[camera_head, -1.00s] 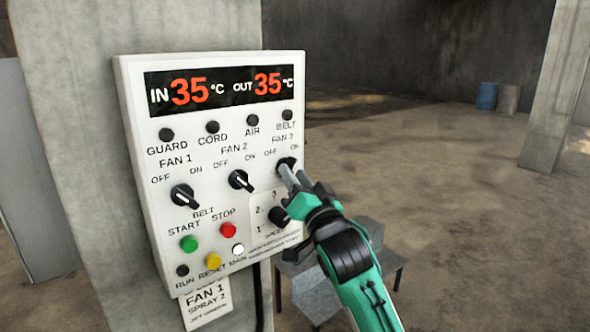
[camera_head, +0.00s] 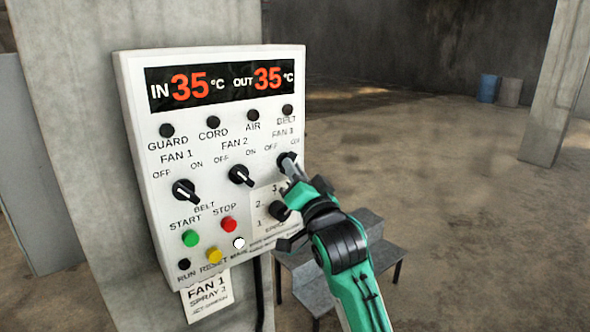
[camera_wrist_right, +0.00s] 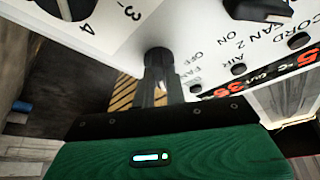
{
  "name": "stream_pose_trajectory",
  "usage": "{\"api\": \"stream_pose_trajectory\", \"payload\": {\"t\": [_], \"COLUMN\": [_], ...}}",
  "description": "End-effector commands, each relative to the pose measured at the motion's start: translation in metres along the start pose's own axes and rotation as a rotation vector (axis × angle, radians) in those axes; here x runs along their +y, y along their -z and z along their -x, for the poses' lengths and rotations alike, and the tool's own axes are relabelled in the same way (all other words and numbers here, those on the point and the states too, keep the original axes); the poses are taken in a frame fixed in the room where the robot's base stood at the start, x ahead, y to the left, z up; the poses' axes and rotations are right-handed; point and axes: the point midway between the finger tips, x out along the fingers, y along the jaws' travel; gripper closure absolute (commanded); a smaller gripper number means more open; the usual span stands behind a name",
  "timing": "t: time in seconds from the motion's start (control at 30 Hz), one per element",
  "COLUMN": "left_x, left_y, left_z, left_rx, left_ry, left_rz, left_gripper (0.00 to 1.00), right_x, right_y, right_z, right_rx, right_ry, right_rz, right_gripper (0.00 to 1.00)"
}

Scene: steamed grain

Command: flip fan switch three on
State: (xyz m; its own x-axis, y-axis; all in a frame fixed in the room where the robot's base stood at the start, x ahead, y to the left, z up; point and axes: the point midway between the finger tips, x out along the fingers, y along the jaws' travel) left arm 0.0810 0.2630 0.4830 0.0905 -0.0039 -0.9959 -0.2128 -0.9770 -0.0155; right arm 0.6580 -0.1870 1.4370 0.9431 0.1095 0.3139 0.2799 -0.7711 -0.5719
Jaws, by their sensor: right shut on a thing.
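The white control panel (camera_head: 215,135) hangs on a concrete pillar and carries three black fan switches. The fan 3 switch (camera_head: 286,161) is at the panel's right edge, below its label. My right gripper (camera_head: 290,169) is at this switch, its fingertips shut on the black knob, and partly hides it. In the right wrist view, the fingers (camera_wrist_right: 157,77) meet the round black knob (camera_wrist_right: 158,56) at the panel face. The knob's pointer direction cannot be told. The fan 1 switch (camera_head: 185,190) and the fan 2 switch (camera_head: 241,175) stand apart from the gripper. My left gripper is not in view.
A dark speed knob (camera_head: 278,210) sits close below my right gripper. Green (camera_head: 191,238), red (camera_head: 229,224) and yellow (camera_head: 213,255) buttons are lower left. A grey step-like block (camera_head: 365,255) stands behind my arm. The floor to the right is open.

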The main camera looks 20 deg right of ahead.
Motion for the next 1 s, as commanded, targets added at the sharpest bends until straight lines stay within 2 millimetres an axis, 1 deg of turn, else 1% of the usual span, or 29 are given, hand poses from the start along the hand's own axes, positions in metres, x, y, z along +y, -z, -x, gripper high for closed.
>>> {"api": "stream_pose_trajectory", "payload": {"t": [0.03,0.23,0.6,0.63,0.7,0.73,1.0], "left_x": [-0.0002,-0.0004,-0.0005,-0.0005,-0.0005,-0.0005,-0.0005], "left_y": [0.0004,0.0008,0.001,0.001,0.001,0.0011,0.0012], "left_z": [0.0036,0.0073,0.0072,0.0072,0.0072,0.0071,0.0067], "left_rx": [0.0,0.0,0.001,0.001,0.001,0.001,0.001], "left_ry": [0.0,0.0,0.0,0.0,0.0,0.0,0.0], "left_rz": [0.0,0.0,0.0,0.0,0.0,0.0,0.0], "left_gripper": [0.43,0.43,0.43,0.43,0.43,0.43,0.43], "right_x": [-0.0017,-0.0016,-0.001,-0.001,-0.001,-0.0009,-0.0008], "right_y": [0.0013,0.001,0.0005,0.0005,0.0005,0.0004,0.0], "right_z": [-0.0005,-0.0003,0.0,0.0,0.0,0.0,0.0005], "right_rx": [0.001,0.001,0.001,0.001,0.001,0.001,0.0], "right_ry": [-0.01,-0.036,-0.04,-0.04,-0.04,-0.04,-0.04], "right_rz": [-0.027,-0.088,-0.098,-0.098,-0.098,-0.097,-0.097], "right_gripper": [1.0,1.0,1.0,0.83,0.7,0.65,0.65]}}
